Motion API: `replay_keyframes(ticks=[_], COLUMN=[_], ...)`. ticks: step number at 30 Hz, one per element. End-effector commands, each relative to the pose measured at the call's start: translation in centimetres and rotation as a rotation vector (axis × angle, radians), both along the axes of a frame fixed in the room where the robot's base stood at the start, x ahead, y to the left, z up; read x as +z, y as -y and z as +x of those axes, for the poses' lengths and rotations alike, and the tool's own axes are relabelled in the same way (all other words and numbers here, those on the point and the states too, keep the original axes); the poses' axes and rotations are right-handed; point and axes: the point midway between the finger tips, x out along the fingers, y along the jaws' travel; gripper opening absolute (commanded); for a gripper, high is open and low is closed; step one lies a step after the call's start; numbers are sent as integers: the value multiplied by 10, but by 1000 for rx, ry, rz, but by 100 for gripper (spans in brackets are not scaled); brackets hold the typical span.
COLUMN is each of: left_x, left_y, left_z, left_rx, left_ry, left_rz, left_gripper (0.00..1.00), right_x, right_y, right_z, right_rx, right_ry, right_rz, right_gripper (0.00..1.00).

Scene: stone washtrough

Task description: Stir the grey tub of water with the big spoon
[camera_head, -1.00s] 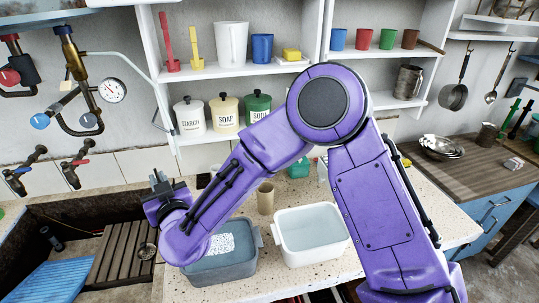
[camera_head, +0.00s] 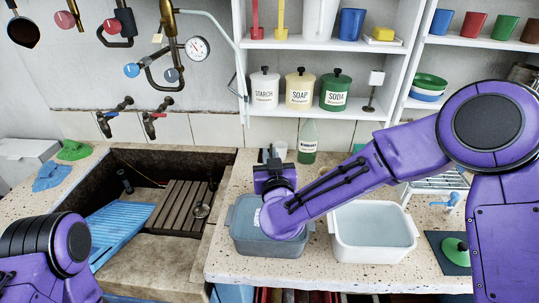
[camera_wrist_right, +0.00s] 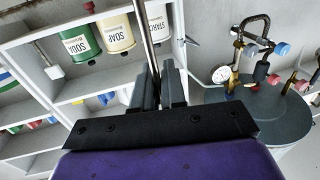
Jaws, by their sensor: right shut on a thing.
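The grey tub (camera_head: 268,247) stands on the speckled counter, to the right of the sunken trough. My right forearm covers part of its inside, so little of its water shows. My right gripper (camera_head: 272,170) appears at the tub's back edge in the head view. In the right wrist view, the gripper (camera_wrist_right: 160,88) is shut on a thin metal rod (camera_wrist_right: 146,45), which looks like the big spoon's handle. The spoon's bowl is not visible, so I cannot tell whether it is in the tub. My left arm shows at the lower left; its gripper is out of view.
A white tub of water (camera_head: 375,250) stands just right of the grey tub. A green bottle (camera_head: 308,142) stands behind. Starch, soap and soda canisters (camera_head: 299,92) fill the shelf above. The trough holds a wooden rack (camera_head: 180,205) and a blue washboard (camera_head: 120,228).

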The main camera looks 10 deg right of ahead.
Motion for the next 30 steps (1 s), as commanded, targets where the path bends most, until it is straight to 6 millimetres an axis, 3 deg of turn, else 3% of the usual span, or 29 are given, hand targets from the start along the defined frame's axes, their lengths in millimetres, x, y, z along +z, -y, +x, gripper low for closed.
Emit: replay_keyframes(ticks=[1, 18, 30], left_x=[-9, -58, -60], left_y=[0, 0, 0], left_z=[0, 0, 0], left_rx=[0, 0, 0], left_ry=[0, 0, 0], left_rz=[0, 0, 0], left_gripper=[43, 43, 43], right_x=[-11, -76, -80], right_y=[-1, -1, -1], right_z=[0, 0, 0], right_rx=[1, 2, 1], right_ry=[1, 0, 1], right_rz=[-2, -2, -1], right_gripper=[0, 0, 0])
